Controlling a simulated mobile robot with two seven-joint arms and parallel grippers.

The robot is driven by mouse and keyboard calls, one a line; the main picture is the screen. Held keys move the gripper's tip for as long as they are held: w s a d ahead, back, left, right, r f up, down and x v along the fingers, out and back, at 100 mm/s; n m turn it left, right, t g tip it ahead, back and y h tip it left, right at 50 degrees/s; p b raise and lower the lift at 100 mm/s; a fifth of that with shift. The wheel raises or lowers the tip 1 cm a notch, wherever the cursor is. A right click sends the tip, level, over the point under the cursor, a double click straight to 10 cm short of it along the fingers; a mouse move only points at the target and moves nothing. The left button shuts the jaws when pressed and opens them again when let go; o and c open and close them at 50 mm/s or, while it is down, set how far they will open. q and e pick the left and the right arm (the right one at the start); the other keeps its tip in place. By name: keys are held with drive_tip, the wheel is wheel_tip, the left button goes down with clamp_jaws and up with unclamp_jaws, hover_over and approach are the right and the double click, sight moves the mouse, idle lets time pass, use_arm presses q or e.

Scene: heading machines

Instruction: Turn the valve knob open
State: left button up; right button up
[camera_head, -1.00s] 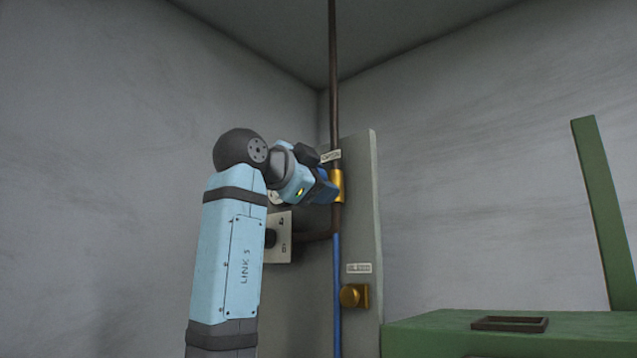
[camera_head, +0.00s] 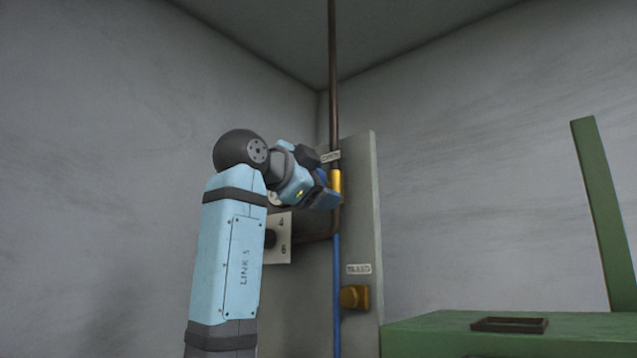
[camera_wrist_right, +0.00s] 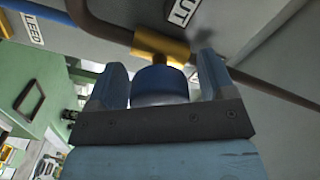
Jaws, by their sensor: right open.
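The valve is a brass body (camera_head: 337,181) on the vertical pipe, mostly behind my right gripper (camera_head: 325,190) in the head view. In the right wrist view its brass body (camera_wrist_right: 160,47) carries a round blue knob (camera_wrist_right: 158,82). My right gripper (camera_wrist_right: 162,66) is open, with one finger on each side of the knob. A visible gap lies between the knob and each finger. A second brass fitting (camera_head: 355,297) sits lower on the panel, by a label reading BLEED (camera_head: 358,269). My left gripper is not in view.
A grey panel (camera_head: 362,210) stands in the room corner behind the dark pipe (camera_head: 333,80) and blue pipe (camera_head: 337,290). A white gauge plate (camera_head: 284,228) is left of the pipe. A green bench (camera_head: 440,335) with an upright post (camera_head: 603,210) stands at the right.

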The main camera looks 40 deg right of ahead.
drive_tip(key=s+a+b, duration=0.1)
drive_tip(key=a+b, duration=0.2)
drive_tip(key=a, duration=1)
drive_tip(key=shift+a, duration=0.4)
drive_tip(key=shift+s, duration=0.1)
